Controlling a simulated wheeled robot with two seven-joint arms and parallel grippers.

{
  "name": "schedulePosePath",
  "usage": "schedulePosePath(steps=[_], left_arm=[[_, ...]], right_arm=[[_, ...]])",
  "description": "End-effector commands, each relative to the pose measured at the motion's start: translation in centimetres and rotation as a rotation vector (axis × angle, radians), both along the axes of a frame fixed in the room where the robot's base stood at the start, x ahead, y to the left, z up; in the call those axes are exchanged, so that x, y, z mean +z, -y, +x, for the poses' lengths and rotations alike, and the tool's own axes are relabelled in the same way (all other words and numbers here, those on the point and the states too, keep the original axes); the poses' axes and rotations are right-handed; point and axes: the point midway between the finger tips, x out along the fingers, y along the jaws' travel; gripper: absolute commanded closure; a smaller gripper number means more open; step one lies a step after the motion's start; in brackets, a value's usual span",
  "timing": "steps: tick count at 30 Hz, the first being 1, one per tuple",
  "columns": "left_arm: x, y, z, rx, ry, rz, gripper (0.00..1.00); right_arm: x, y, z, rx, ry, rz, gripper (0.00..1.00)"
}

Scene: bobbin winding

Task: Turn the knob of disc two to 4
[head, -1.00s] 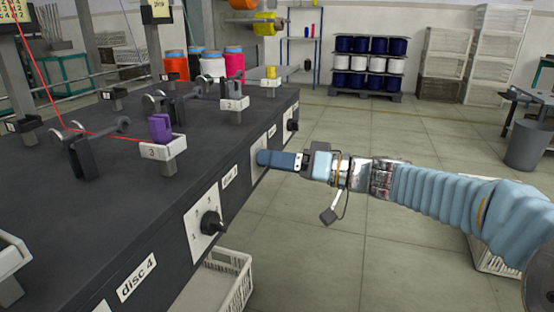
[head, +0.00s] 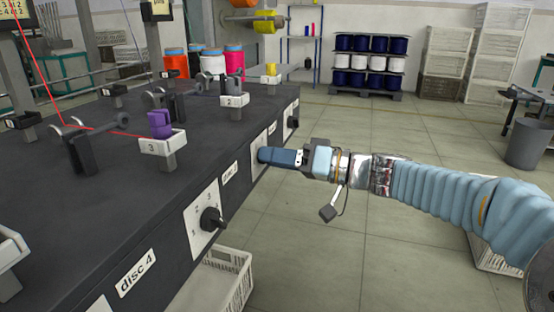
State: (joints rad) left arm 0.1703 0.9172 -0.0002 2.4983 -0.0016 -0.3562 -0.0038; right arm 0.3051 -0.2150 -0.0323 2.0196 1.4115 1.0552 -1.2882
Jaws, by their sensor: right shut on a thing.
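My right gripper (head: 264,155) reaches in from the right to the dark bench's front face. It is shut on a knob that its fingers hide. The white dial plate (head: 259,142) behind that knob shows only in part, and I cannot read its numbers. The label (head: 230,173) just left of that plate is too small to read surely. A nearer dial plate (head: 200,213) carries a free black knob (head: 212,219), and a label "disc 4" (head: 136,273) lies left of it. Another black knob (head: 293,122) is farther along. My left gripper is out of view.
The bench top (head: 110,200) carries a stand marked 3 (head: 162,147) with a purple piece, and a stand marked 2 (head: 234,101). A white crate (head: 228,278) stands on the floor below the nearer dial.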

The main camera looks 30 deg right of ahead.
Motion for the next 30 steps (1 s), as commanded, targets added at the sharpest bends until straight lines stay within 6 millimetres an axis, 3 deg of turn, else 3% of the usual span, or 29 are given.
schedulePosePath(steps=[15,30], left_arm=[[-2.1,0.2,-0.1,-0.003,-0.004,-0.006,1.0],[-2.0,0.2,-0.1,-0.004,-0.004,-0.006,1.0]], right_arm=[[-0.1,0.0,0.0,0.0,-0.3,0.302,0.93],[0.1,0.0,0.0,-0.002,-0.639,0.638,0.93]])
